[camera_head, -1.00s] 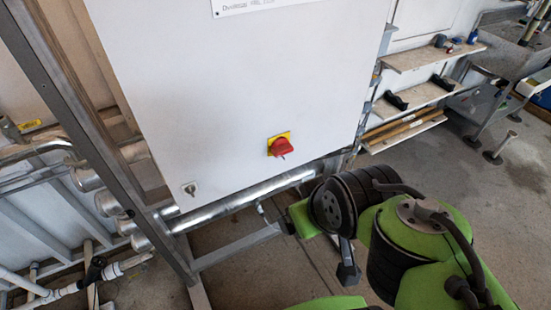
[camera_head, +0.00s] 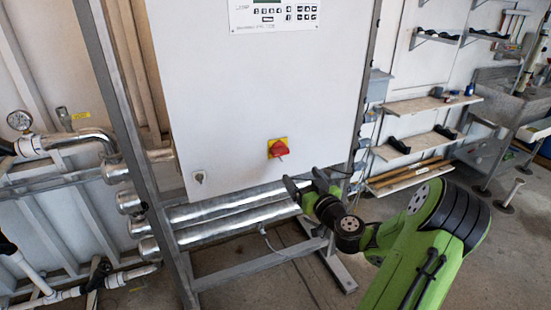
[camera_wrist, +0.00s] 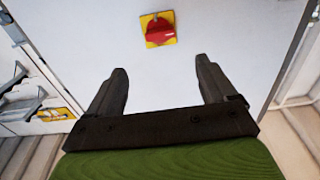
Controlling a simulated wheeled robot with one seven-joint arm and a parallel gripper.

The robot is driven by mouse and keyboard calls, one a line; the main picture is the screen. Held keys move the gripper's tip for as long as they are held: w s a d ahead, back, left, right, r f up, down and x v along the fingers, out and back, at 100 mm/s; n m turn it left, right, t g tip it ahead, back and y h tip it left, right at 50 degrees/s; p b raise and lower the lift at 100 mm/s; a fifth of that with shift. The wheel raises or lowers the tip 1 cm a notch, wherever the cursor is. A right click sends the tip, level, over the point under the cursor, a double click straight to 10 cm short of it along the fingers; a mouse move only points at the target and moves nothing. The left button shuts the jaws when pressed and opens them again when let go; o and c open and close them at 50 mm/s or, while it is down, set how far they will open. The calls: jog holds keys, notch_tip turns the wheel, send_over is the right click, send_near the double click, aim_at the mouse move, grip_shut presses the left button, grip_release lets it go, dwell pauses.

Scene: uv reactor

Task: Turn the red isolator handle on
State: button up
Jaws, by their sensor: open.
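The red isolator handle (camera_head: 278,148) sits on a yellow square plate low on the front of a white cabinet (camera_head: 225,100). In the wrist view the red handle (camera_wrist: 160,31) shows above and beyond my fingertips, lying roughly sideways across its yellow plate. My gripper (camera_wrist: 162,78) is open and empty, its two dark fingers apart and pointing toward the cabinet. In the head view my gripper (camera_head: 296,188) is at the cabinet's lower edge, below and slightly right of the handle, not touching it.
A small key switch (camera_head: 199,177) is at the cabinet's lower left. Silvery pipes (camera_head: 225,212) run under the cabinet, within a grey metal frame (camera_head: 125,130). Shelves with tools (camera_head: 415,150) stand to the right. Open floor lies in front.

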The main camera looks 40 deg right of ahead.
aim_at(284, 152)
jog(key=p+x, duration=0.3)
jog(key=x, duration=0.9)
jog(key=shift+w, duration=0.4)
jog(key=c, duration=1.1)
jog(key=shift+o, duration=0.2)
jog(key=shift+m, duration=0.3)
jog(key=m, duration=0.2)
jog(key=m+b, duration=0.1)
jog(key=m, duration=0.1)
jog(key=shift+d+r+m, duration=0.1)
jog(key=shift+d+m, duration=0.05)
jog(key=shift+m, duration=0.15)
jog(key=m, duration=0.4)
jog(key=shift+s+d+m, duration=0.1)
jog(key=shift+d+m, duration=0.05)
jog(key=shift+m, duration=0.55)
jog(key=o, duration=1.1)
jog(key=shift+c, duration=0.2)
